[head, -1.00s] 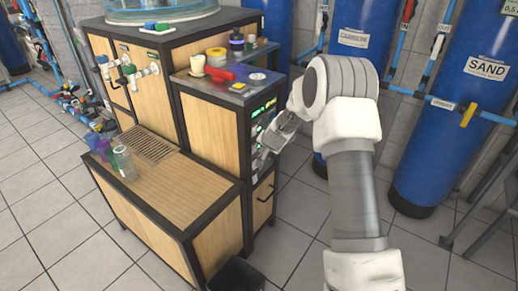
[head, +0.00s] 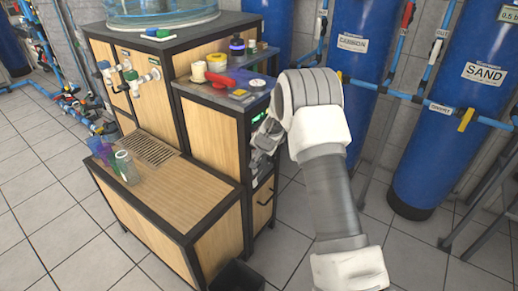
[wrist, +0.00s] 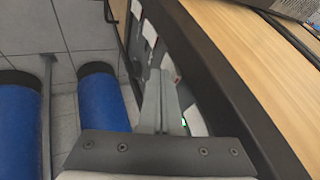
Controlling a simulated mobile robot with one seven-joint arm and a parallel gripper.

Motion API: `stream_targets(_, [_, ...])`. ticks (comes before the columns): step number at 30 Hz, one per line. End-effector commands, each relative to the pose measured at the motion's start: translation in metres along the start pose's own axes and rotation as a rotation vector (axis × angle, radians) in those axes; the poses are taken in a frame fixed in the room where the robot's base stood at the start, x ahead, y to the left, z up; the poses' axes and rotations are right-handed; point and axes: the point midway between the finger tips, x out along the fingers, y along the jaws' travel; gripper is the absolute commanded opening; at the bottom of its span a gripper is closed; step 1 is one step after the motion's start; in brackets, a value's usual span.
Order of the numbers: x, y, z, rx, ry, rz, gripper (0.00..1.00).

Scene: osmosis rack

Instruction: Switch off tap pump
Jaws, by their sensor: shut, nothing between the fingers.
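The control panel (head: 259,117) is on the right face of the wooden cabinet (head: 213,135). Its upper edge with a green light shows, and my arm hides most of the rest. In the wrist view the panel (wrist: 145,35) is a pale strip with a few switch-like parts and a small green light. I cannot read the labels or tell which one is the tap pump switch. My gripper (head: 257,158) is in front of the panel, close to its face. In the wrist view my gripper (wrist: 166,75) is shut and empty. I cannot tell whether its tips touch the panel.
A red item (head: 221,80) and several small containers stand on the cabinet's top ledge. Taps (head: 137,79) are on the front. Blue tanks (head: 440,110) stand behind my arm at the right. A dark bin (head: 236,277) is on the floor in front.

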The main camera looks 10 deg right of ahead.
Motion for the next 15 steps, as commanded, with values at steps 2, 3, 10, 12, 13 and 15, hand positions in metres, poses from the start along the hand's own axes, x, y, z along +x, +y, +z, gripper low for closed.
stream_targets(2, [-0.0043, -0.0043, -0.0022, -0.007, -0.008, 0.017, 0.00])
stream_targets(3, [-0.0037, -0.0043, -0.0016, -0.010, -0.012, 0.027, 0.00])
stream_targets(10, [-0.0028, -0.0073, -0.0017, -0.032, -0.023, 0.075, 0.00])
stream_targets(12, [-0.0031, -0.0088, -0.0021, -0.040, -0.025, 0.089, 0.00])
stream_targets(13, [-0.0034, -0.0095, -0.0023, -0.045, -0.025, 0.096, 0.00])
stream_targets(15, [0.0001, -0.0075, -0.0007, -0.047, -0.026, 0.105, 0.00])
